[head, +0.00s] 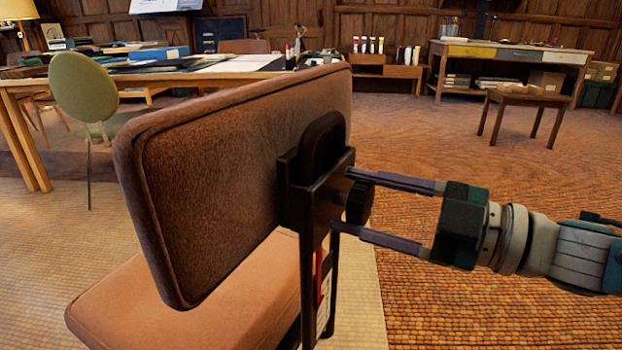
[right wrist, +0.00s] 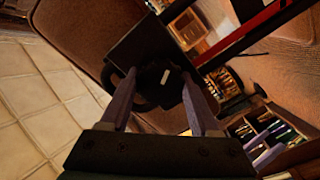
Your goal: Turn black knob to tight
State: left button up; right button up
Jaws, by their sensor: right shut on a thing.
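The black knob (head: 359,202) sticks out from the dark metal bracket (head: 318,190) behind the brown padded chair back (head: 215,180). My right gripper (head: 341,199) comes in from the right, with one finger above the knob and one below it. It is shut on the knob. In the right wrist view the knob (right wrist: 158,92) sits between the two fingers and shows a short pale mark. The fingers cover part of its rim. I see no readable tight marking. My left gripper is not in view.
The chair's padded seat (head: 180,300) lies below the chair back. A red strip (head: 320,278) runs along the upright under the bracket. A long drafting table (head: 150,80) and a green chair (head: 82,88) stand behind at left.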

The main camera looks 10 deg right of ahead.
jog(key=m+p, duration=0.1)
jog(key=m, duration=0.3)
jog(key=shift+r, duration=0.15)
jog(key=shift+m, duration=0.9)
jog(key=o, duration=1.4)
jog(key=shift+c, duration=0.2)
jog(key=shift+d, duration=0.15)
jog(key=p+v, duration=0.1)
jog(key=v, duration=0.8)
jog(key=shift+s+d+p, duration=0.25)
jog(key=shift+s+p, duration=0.05)
